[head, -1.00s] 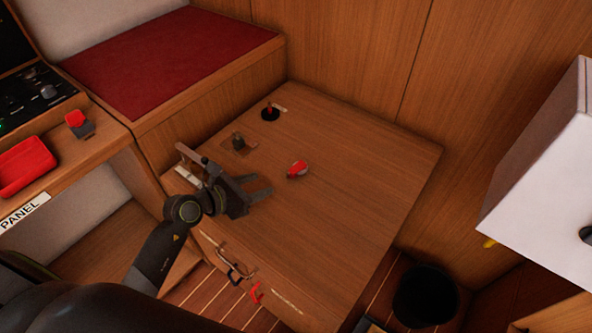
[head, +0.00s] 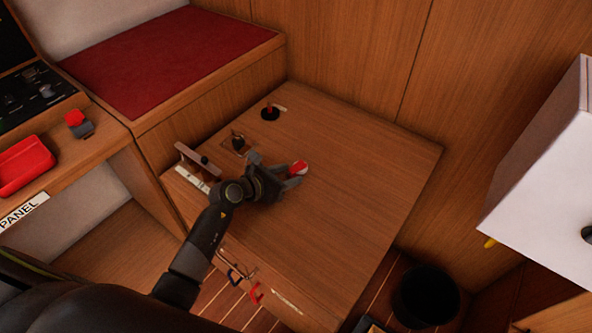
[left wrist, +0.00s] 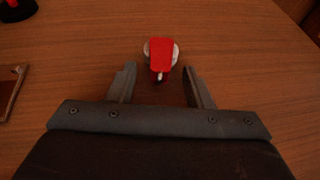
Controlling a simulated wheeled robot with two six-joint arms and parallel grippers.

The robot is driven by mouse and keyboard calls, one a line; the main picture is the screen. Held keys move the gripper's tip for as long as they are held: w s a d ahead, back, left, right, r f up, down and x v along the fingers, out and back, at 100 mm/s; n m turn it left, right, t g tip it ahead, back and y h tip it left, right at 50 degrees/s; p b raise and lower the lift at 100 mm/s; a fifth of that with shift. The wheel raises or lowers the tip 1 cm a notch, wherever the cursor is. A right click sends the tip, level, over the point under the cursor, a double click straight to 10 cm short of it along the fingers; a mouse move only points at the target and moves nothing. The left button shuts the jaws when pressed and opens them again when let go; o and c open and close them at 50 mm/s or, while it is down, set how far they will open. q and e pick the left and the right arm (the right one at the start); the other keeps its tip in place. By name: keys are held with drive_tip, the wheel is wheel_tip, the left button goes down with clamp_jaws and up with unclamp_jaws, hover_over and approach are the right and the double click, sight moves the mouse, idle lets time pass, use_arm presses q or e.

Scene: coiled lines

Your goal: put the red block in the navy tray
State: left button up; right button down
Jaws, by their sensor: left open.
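The red block (head: 299,168), a small red piece with pale round sides and a metal pin, lies on the wooden table top (head: 345,210). In the left wrist view the red block (left wrist: 160,54) is just beyond the fingertips, roughly centred between them. My left gripper (head: 291,180) is open and empty, close to the block's near side; its fingers also show in the left wrist view (left wrist: 158,80). I see no navy tray in these views. My right gripper is not in view.
A black round base with a red top (head: 270,112) and a small dark fitting (head: 238,142) stand on the table's far left. A red tray (head: 25,165) sits on the left shelf. A white box (head: 545,185) is at right, above a black bin (head: 426,297). The table's right half is clear.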

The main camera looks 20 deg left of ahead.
use_arm(q)
clamp_jaws()
drive_tip(key=shift+r, duration=0.1)
wheel_tip(320, 180, up, 10)
drive_tip(key=p, duration=0.2)
drive_tip(key=s+r+m+g+h+p, duration=0.3)
drive_tip(key=s+r+m+h, duration=0.1)
drive_tip(key=s+r, duration=0.9)
drive_tip(key=s+m, duration=0.1)
drive_tip(key=s, duration=0.2)
drive_tip(key=shift+s+a+r+g+h, duration=0.3)
drive_tip(key=shift+s+g, duration=0.05)
drive_tip(key=shift+g, duration=0.05)
